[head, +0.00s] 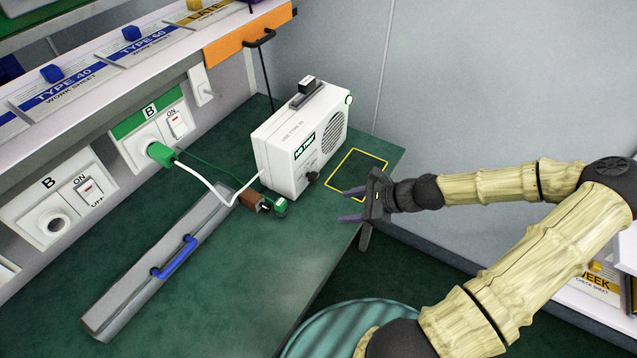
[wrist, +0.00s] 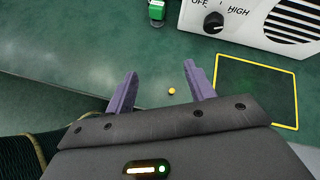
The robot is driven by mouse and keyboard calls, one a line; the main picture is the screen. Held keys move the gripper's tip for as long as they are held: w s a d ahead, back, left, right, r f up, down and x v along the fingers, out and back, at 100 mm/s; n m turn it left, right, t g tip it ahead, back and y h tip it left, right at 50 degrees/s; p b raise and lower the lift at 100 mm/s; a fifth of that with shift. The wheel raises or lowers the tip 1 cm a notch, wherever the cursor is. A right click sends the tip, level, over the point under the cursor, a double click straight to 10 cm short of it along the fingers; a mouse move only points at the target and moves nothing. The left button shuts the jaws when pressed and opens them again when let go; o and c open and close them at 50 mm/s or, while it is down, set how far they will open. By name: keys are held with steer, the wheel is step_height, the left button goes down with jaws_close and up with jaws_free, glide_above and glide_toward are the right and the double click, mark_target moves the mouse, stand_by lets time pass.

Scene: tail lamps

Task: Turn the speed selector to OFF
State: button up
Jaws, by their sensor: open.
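The speed selector (wrist: 213,22) is a round black knob low on the front of a white box-shaped unit (head: 300,140). In the wrist view the words OFF and HIGH show above it. A white line on the knob points up, between the two words, nearer OFF; I cannot tell its exact setting. The knob also shows small in the head view (head: 312,177). My gripper (head: 352,205) is open and empty, in front of the unit and to the right of the knob in the head view, apart from it. Its two purple fingers show in the wrist view (wrist: 158,90).
A green connector (head: 279,206) and a brown block (head: 250,198) sit at the unit's left. A yellow-outlined square (head: 357,174) is bare. A grey cover with a blue handle (head: 175,257) lies along the bench.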

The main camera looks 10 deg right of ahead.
mark_target(317, 178)
steer(key=w+d+r+m+t+b, duration=0.1)
steer(key=w+d+r+m+t, duration=0.1)
steer(key=d+m+t, duration=0.2)
steer(key=shift+w+d+r+m, duration=0.35)
steer(key=shift+d+m, duration=0.15)
steer(key=shift+d, duration=0.5)
steer(key=shift+f, duration=0.1)
steer(key=x, duration=1.7)
steer(key=shift+w+a, duration=0.1)
steer(key=shift+a, duration=0.15)
steer(key=c, duration=1)
